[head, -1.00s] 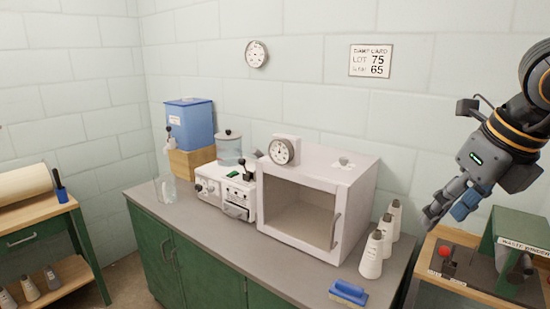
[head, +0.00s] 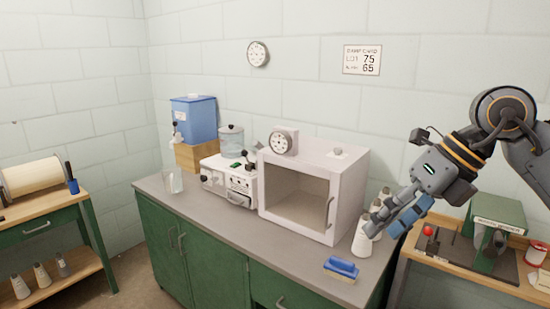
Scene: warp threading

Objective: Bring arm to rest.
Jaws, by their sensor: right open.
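My right gripper (head: 383,221) hangs at the right of the head view, its arm coming in from the right edge. Its grey fingers with blue pads are open and point down and left. In the picture the fingers overlap the white cones (head: 361,241) on the right end of the counter; I cannot tell whether they touch. I see nothing held between the fingers. My left gripper is not in view.
A white cabinet (head: 333,163) with an open front stands on the grey counter (head: 219,223), beside a small white machine (head: 228,180). A blue brush (head: 341,268) lies near the front edge. A green winder (head: 497,228) stands on the right bench. A blue tank (head: 195,118) stands behind left.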

